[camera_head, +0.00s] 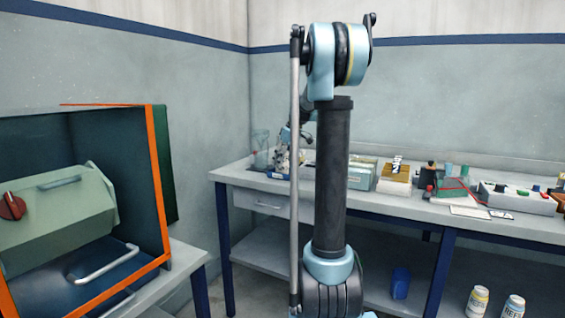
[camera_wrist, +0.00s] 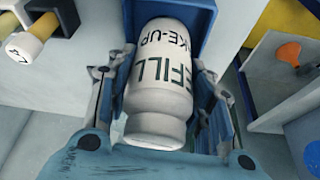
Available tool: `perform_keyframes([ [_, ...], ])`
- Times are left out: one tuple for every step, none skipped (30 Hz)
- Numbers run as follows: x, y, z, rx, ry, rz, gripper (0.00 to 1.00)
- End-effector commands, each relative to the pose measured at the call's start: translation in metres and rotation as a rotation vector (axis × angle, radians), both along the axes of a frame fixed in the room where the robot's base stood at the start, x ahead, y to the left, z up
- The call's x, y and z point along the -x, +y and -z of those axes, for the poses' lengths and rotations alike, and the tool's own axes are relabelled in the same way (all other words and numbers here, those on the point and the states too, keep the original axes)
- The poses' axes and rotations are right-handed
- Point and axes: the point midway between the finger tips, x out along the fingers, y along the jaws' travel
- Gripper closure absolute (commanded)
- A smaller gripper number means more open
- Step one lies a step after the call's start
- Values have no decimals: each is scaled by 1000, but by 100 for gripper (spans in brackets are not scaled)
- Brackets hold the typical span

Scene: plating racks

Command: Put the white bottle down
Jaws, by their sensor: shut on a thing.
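The white bottle (camera_wrist: 160,92), with dark lettering reading "REFILL" and "MAKE-UP", fills the middle of the wrist view. My gripper (camera_wrist: 166,70) is shut on it, with one finger along each side. The bottle's far end lies within the outline of a blue open-fronted holder (camera_wrist: 207,22). I cannot tell whether the bottle touches or rests on it. In the head view my arm stands in front of the bench, and the held bottle cannot be made out there.
In the wrist view, a yellow-handled part (camera_wrist: 40,28) is upper left and an orange funnel-like piece (camera_wrist: 288,52) upper right. In the head view, the bench (camera_head: 400,202) carries boxes and racks. Two similar bottles (camera_head: 477,302) (camera_head: 513,307) stand lower right; an orange-edged cabinet (camera_head: 158,185) is left.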

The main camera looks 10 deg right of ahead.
Motion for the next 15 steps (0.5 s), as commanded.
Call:
perform_keyframes([
  [0, 0, 1, 0, 0, 0, 86],
  [0, 0, 1, 0, 0, 0, 48],
  [0, 0, 1, 0, 0, 1, 39],
  [0, -1, 1, 0, 0, 1, 32],
  [0, -1, 1, 0, 0, 1, 32],
  [0, -1, 1, 0, 0, 1, 32],
  [0, -1, 1, 0, 0, 1, 32],
  [0, -1, 1, 0, 0, 1, 32],
  [0, -1, 1, 0, 0, 1, 32],
  [0, -1, 1, 0, 0, 1, 32],
  [0, -1, 1, 0, 0, 1, 32],
  [0, -1, 1, 0, 0, 2, 32],
  [0, -2, 1, 0, 0, 2, 32],
  [0, -2, 1, 0, 0, 2, 32],
  [0, -2, 0, 0, 0, 2, 32],
])
